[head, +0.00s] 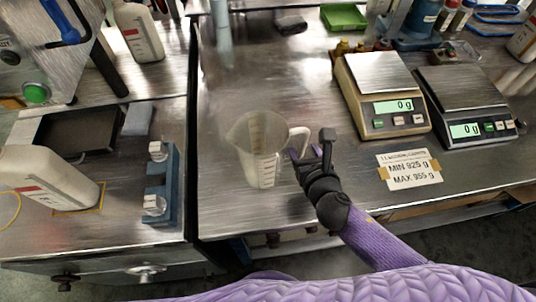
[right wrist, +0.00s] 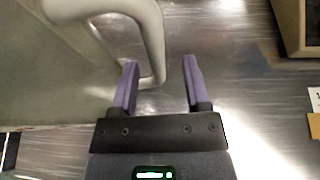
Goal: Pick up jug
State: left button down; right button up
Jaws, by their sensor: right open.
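A clear measuring jug (head: 260,150) stands upright on the metal bench in the head view, its handle pointing right. My right gripper (head: 303,154) is close to the handle, at its right side. In the right wrist view the jug's handle (right wrist: 152,40) reaches down to my right gripper (right wrist: 158,72), whose two purple fingers are apart. The handle's lower bend lies by the left finger, partly between the fingers; I cannot tell whether they touch. The jug's wall (right wrist: 40,80) fills the left of that view. My left gripper is not in view.
Two scales (head: 385,90) (head: 468,105) reading 0 g stand to the right, with a paper label (head: 408,169) in front. A blue holder (head: 164,190) and a white bottle (head: 45,180) are at the left. The bench behind the jug is mostly clear.

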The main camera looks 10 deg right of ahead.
jog(key=b+x, duration=0.1)
jog(key=x, duration=0.2)
jog(key=shift+a+f, duration=0.2)
jog(key=shift+f, duration=0.05)
jog(key=shift+w, duration=0.2)
jog(key=shift+r, duration=0.1)
jog(key=shift+c, duration=0.2)
grip_shut()
jog(key=shift+s, duration=0.1)
